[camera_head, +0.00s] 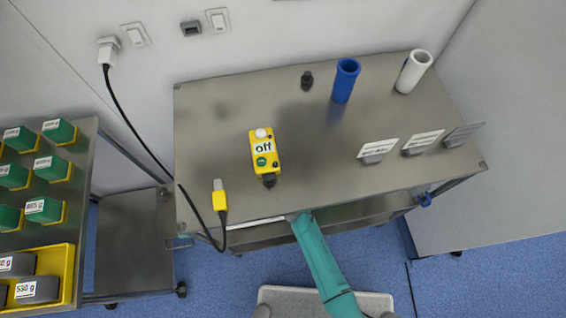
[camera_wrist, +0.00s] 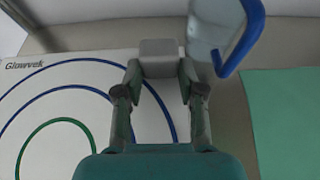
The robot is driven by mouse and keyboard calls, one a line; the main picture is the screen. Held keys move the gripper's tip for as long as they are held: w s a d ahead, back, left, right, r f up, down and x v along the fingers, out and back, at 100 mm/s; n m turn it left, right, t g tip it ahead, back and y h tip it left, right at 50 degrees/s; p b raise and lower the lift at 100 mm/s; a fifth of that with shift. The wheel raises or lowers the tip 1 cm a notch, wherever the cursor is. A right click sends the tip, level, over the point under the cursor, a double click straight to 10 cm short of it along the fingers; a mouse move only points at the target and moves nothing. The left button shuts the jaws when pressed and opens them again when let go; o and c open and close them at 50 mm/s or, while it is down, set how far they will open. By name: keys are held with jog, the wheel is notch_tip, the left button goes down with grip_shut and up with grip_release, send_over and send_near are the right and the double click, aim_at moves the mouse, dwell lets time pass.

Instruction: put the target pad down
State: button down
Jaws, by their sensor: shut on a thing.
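The target pad (camera_wrist: 62,77) is a white sheet with blue and green arcs and the word "Glowvek", in the wrist view. A grey block (camera_wrist: 158,52) stands at its right side, between the fingertips of my gripper (camera_wrist: 159,72). My gripper is shut on this block, which looks like the pad's grip. The fingers hide part of the pad. In the head view, a thin white strip (camera_head: 256,222) shows below the table's front edge, possibly the pad. My gripper is hidden there. I cannot tell whether the pad touches a surface.
A clear vessel with a blue rim (camera_wrist: 222,38) is close to the right fingertip. A green sheet (camera_wrist: 285,110) lies right. The metal table (camera_head: 325,165) carries a yellow "off" box (camera_head: 264,148), a yellow plug (camera_head: 219,198), a blue tube (camera_head: 345,82) and a white tube (camera_head: 412,74).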

jog(key=shift+f, duration=1.8)
jog(key=c, duration=0.7)
grip_release()
jog(key=shift+s, duration=0.1)
jog(key=v, duration=1.2)
jog(key=shift+a, duration=0.1)
